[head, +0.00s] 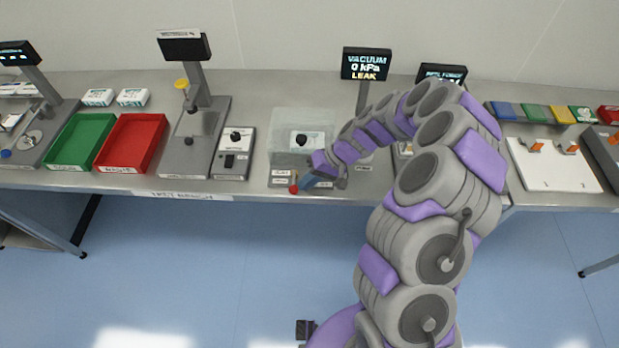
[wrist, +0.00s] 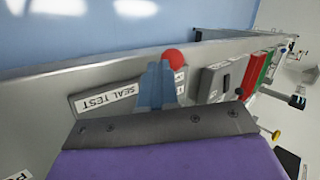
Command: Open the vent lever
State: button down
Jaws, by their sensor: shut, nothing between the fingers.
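The red ball knob (head: 293,188), which looks like the end of the vent lever, sits at the front of the vacuum station near the bench's front edge. It also shows in the wrist view (wrist: 175,59), just beyond my fingertips; the rest of the lever is hidden. My gripper (head: 304,183) is shut and empty, its blue fingers close beside the knob on its right. In the wrist view my gripper (wrist: 159,66) has its fingers together, tips against or very near the knob; I cannot tell if they touch.
The vacuum display (head: 366,64) reads "0 kPa LEAK". A clear chamber (head: 285,122) stands behind the knob. A switch box (head: 235,150), a red tray (head: 132,140) and a green tray (head: 82,140) lie to the left. The SEAL TEST label (wrist: 106,100) is beside my fingers.

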jog(key=shift+s+m+t, duration=0.25)
jog(key=shift+m+t, duration=0.25)
jog(key=shift+m, duration=0.2)
jog(key=shift+a, duration=0.2)
jog(key=shift+w+d, duration=0.1)
jog(key=shift+d, duration=0.05)
